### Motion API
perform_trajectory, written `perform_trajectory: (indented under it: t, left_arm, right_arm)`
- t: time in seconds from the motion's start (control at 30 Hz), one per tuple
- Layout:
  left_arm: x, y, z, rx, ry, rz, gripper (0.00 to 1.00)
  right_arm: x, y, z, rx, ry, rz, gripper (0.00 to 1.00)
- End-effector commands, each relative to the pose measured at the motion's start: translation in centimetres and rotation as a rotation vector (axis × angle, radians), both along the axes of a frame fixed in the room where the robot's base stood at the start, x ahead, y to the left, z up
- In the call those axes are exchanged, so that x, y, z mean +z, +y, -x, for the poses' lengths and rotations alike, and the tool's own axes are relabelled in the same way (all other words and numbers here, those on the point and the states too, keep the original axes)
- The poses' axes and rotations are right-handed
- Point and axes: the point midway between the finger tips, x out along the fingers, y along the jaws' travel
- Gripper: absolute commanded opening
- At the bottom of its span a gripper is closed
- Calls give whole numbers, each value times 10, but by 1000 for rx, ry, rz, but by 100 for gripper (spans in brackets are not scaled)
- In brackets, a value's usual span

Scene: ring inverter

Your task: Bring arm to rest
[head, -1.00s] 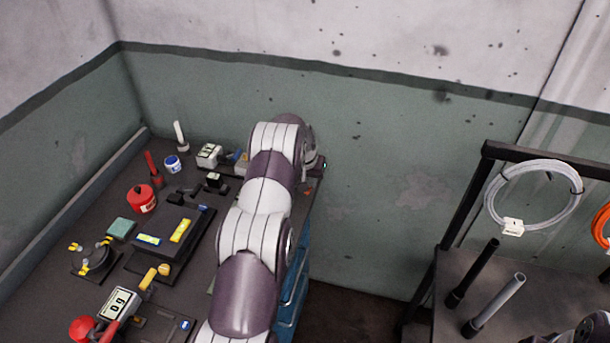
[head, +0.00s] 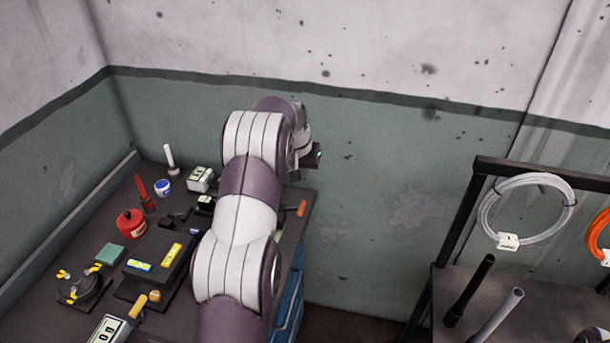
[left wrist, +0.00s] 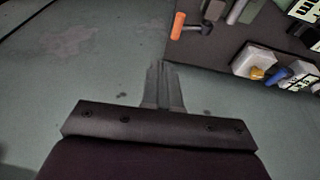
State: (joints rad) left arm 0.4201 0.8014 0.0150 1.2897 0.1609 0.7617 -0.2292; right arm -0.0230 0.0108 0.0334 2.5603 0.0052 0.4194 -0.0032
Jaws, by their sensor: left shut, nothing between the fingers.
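My left arm reaches up across the bench in the head view. My left gripper (head: 316,155) is partly hidden behind the wrist, beyond the bench's right edge and in front of the green wall. In the left wrist view the left gripper (left wrist: 162,85) has its two fingers together with nothing between them. It is over the wall side, clear of the bench (left wrist: 205,55). A piece of my right arm shows at the bottom right corner of the head view; its gripper is not seen.
A black rack (head: 470,200) with a coiled white cable (head: 527,178) stands right. Open space lies between bench and rack.

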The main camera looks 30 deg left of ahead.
Motion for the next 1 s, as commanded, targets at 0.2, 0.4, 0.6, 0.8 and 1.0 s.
perform_trajectory:
  t: [0.2, 0.4, 0.6, 0.8, 1.0]
  left_arm:
    - [9, -3, 2, 1, 1, 1, 0]
    - [-24, -11, 33, 66, 58, 13, 0]
    - [-25, -122, 164, -35, 191, 1, 0]
    - [-10, -194, 278, -226, 235, -33, 0]
    - [5, -215, 286, -313, 180, -51, 0]
  right_arm:
    - [-2, 0, 0, 0, -1, 0, 43]
    - [-2, 0, 0, 0, -1, 0, 43]
    - [-2, 0, 0, 0, -1, 0, 43]
    - [-2, 0, 0, 0, 0, 0, 43]
    - [-2, 0, 0, 0, 0, 0, 43]
